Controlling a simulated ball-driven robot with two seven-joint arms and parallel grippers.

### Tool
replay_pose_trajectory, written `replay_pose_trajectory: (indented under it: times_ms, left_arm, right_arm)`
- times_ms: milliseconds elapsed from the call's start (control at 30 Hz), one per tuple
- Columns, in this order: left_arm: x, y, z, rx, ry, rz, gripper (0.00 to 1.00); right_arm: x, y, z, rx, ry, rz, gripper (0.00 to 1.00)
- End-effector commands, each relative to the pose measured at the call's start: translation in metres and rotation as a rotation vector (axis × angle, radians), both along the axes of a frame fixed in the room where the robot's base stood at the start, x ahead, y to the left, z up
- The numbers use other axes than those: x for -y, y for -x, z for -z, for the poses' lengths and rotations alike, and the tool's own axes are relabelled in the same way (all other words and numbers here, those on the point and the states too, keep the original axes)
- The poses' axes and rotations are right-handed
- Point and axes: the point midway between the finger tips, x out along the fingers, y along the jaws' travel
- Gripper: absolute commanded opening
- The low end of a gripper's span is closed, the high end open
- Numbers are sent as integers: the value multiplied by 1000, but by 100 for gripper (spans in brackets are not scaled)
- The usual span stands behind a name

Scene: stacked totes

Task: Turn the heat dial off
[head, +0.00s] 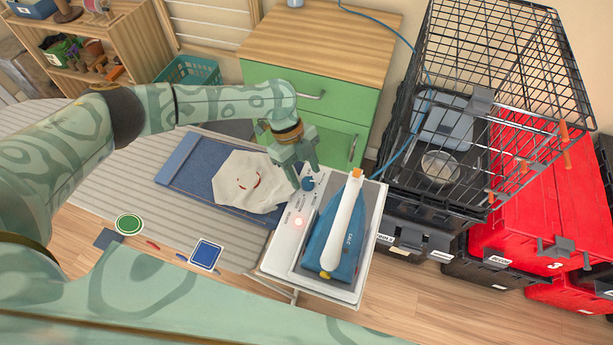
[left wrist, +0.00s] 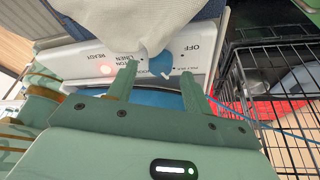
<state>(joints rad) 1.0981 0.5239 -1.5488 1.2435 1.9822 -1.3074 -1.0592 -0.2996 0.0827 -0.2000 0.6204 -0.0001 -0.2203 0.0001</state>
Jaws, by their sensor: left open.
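The heat dial (head: 308,184) is a small blue knob on the white control panel (head: 289,235) beside the blue iron (head: 338,240). It also shows in the left wrist view (left wrist: 161,67), partly covered by the white cloth; I cannot tell its exact setting. The panel there reads OFF, LINEN and READY, and a red light (left wrist: 105,69) glows by READY. My left gripper (head: 305,177) is open over the panel, its fingertips on either side of the dial; I cannot tell whether they touch it. My right gripper is not in view.
A white cloth (head: 235,180) with a reddish mark lies on a blue pad (head: 185,170) left of the panel. A black wire cage (head: 490,70) stands on the right near red totes (head: 560,190). A green drawer cabinet (head: 320,60) stands behind. A blue cord runs past it.

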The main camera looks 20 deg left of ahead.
Motion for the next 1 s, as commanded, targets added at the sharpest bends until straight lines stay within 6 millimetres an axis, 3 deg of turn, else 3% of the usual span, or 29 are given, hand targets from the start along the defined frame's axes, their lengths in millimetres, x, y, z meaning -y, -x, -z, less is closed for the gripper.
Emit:
replay_pose_trajectory:
  times_ms: [133, 467, 633, 1000]
  left_arm:
    - [5, 3, 15, 0, 1, 0, 51]
    - [7, 3, 18, 0, 0, 0, 51]
    - [7, 3, 18, 0, 0, 0, 6]
    - [6, 4, 16, 1, -1, -39, 6]
  right_arm:
    - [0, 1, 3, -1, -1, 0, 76]
    - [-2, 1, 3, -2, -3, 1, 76]
    - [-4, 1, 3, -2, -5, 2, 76]
    - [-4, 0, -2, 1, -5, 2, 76]
